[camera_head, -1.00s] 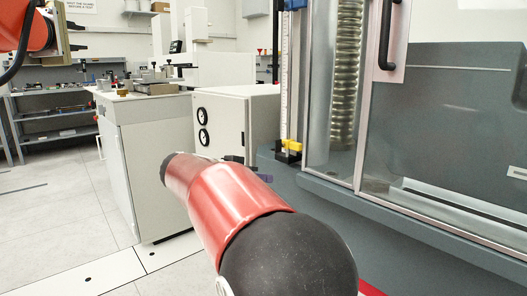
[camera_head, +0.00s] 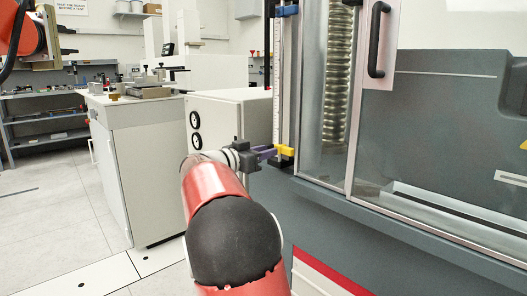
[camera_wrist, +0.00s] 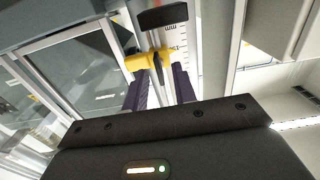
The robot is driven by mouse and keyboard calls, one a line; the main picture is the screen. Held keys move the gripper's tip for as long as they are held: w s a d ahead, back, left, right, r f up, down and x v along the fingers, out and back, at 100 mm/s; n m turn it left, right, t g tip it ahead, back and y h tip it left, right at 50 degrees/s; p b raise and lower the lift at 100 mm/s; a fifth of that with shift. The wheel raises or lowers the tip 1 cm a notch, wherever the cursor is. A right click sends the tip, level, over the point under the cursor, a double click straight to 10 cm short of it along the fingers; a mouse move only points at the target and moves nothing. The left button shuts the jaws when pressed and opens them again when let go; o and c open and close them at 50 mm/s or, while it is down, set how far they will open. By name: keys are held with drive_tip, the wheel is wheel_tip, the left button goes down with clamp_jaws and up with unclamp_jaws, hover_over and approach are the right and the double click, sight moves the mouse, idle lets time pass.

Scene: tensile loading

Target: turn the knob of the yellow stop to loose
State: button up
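The yellow stop (camera_head: 285,150) sits low on the upright rail beside the scale at the machine's left front edge. In the wrist view the yellow stop (camera_wrist: 146,61) sits around the rod, with a small dark part, possibly its knob, at its middle; the knob's setting cannot be read. My gripper (camera_head: 267,153) reaches the stop from the left at about its height. Its purple fingers (camera_wrist: 161,88) are apart, pointing at the stop with a gap between them. Whether they touch the stop or knob cannot be told.
A blue stop (camera_head: 287,11) is higher on the same rail. A black block (camera_wrist: 163,17) is close to the yellow stop. The machine's clear door with a black handle (camera_head: 378,40) stands to the right. A white cabinet (camera_head: 230,118) stands behind my gripper. Floor at left is clear.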

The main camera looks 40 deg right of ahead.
clamp_jaws()
drive_tip(key=shift+f+n+b, duration=0.1)
drive_tip(key=shift+n+b, duration=0.2)
drive_tip(key=n, duration=0.5)
drive_tip(key=n+b, duration=0.1)
drive_tip(key=n, duration=1.1)
drive_tip(key=shift+w+b, duration=0.25)
drive_tip(key=shift+b, duration=0.15)
drive_tip(key=shift+f+n, duration=0.1)
drive_tip(key=shift+n, duration=0.3)
